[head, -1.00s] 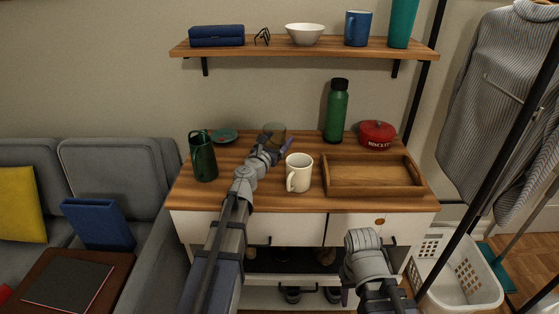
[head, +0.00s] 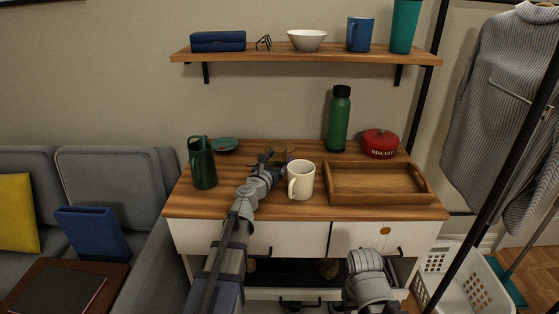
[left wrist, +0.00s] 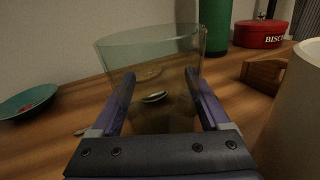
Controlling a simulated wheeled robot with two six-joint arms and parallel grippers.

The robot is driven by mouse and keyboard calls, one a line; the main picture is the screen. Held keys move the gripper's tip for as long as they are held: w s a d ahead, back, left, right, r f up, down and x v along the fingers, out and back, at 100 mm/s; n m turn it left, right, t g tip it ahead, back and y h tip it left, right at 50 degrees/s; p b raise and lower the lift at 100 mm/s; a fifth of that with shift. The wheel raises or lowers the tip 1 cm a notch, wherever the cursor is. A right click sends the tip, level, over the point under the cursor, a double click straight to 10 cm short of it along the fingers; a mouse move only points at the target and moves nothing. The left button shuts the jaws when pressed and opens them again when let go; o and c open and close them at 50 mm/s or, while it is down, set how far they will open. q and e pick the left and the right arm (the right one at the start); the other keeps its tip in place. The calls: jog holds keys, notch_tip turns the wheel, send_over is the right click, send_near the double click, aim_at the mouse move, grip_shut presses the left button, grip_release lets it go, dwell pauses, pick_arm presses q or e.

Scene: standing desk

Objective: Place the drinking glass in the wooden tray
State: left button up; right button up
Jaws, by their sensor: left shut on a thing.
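The drinking glass is clear with a faint green-brown tint. In the left wrist view the glass (left wrist: 150,48) stands upright between the two fingers of my left gripper (left wrist: 160,95), which is shut on it. In the head view my left gripper (head: 273,160) is at the back middle of the wooden top, and the glass is hard to make out there. I cannot tell whether its base touches the wood. The empty wooden tray (head: 380,199) lies at the right of the top. Only part of my right arm shows, low in front of the cabinet; its fingers are hidden.
A cream mug (head: 301,181) stands between my left gripper and the tray. A green pitcher (head: 202,163) and teal dish (head: 225,145) are left. A green bottle (head: 339,120) and red biscuit pot (head: 380,143) stand behind the tray. A shelf (head: 310,53) hangs above.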

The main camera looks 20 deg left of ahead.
pick_arm(q)
jog(key=o, duration=1.6)
jog(key=shift+c, duration=0.2)
jog(key=shift+r, duration=0.15)
jog(key=s, duration=0.4)
jog(key=s+a, duration=0.1)
jog(key=s, duration=0.7)
jog(key=shift+a, duration=0.2)
